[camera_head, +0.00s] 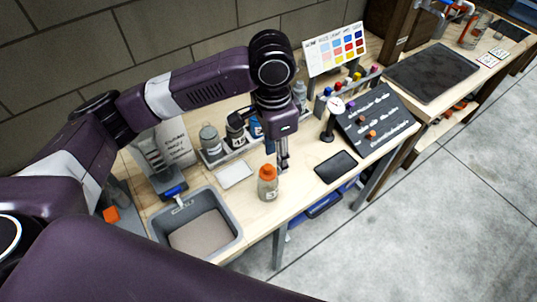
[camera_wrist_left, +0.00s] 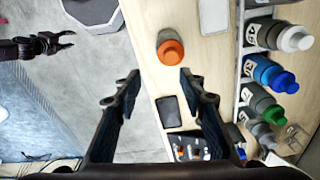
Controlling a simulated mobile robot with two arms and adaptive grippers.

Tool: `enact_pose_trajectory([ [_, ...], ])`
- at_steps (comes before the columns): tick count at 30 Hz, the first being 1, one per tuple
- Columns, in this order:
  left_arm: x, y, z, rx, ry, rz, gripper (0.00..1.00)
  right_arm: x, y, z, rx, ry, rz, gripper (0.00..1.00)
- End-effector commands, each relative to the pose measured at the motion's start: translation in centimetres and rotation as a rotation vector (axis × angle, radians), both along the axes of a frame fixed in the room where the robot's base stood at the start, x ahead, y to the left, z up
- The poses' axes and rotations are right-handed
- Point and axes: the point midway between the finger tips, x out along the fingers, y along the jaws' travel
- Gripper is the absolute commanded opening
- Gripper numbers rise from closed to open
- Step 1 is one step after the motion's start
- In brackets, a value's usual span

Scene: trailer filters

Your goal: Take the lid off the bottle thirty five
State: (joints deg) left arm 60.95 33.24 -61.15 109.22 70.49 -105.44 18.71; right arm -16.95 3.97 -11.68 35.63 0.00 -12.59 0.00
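A bottle with a grey body and an orange lid (camera_head: 267,172) stands upright near the table's front edge; its label is too small to read surely. In the left wrist view the orange lid (camera_wrist_left: 170,52) is on the bottle, beyond the fingertips. My left gripper (camera_head: 283,163) points down just behind and to the right of the bottle, apart from it. In the left wrist view its two fingers (camera_wrist_left: 158,86) are spread with nothing between them. My right gripper (camera_wrist_left: 62,42) shows small at the left of that view, its fingers apart and empty, away from the table.
A grey bin (camera_head: 235,215) stands left of the bottle. Several bottles with coloured lids stand in a row behind (camera_wrist_left: 262,70). A white pad (camera_head: 236,174) lies between. A dark flat pad (camera_head: 336,167) and a black sloped board (camera_head: 376,122) are to the right.

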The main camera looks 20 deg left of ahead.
Motion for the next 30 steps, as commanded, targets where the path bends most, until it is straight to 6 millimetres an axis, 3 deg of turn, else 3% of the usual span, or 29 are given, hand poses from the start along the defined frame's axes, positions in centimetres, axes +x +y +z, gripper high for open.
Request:
enact_pose_trajectory([
  [3, 0.3, 1.3, 1.3, 0.036, 0.010, 0.011, 0.38, 0.0, -0.2, 0.1, -0.002, 0.001, 0.001, 0.40],
  [6, 0.3, 1.7, 1.2, 0.047, 0.017, 0.016, 0.38, -0.1, -0.4, 0.2, -0.004, 0.001, 0.001, 0.40],
  [14, 0.1, 1.7, -1.5, 0.048, 0.020, 0.017, 0.38, -0.8, -1.4, 0.9, -0.017, 0.011, -0.001, 0.40],
  [22, 0.0, 1.8, -5.3, 0.047, 0.018, 0.016, 0.38, -0.9, -1.5, 2.1, -0.018, 0.011, -0.002, 0.40],
  [30, 0.1, 1.8, -6.2, 0.046, 0.015, 0.015, 0.38, -0.7, -1.4, 2.2, -0.016, 0.009, -0.001, 0.40],
])
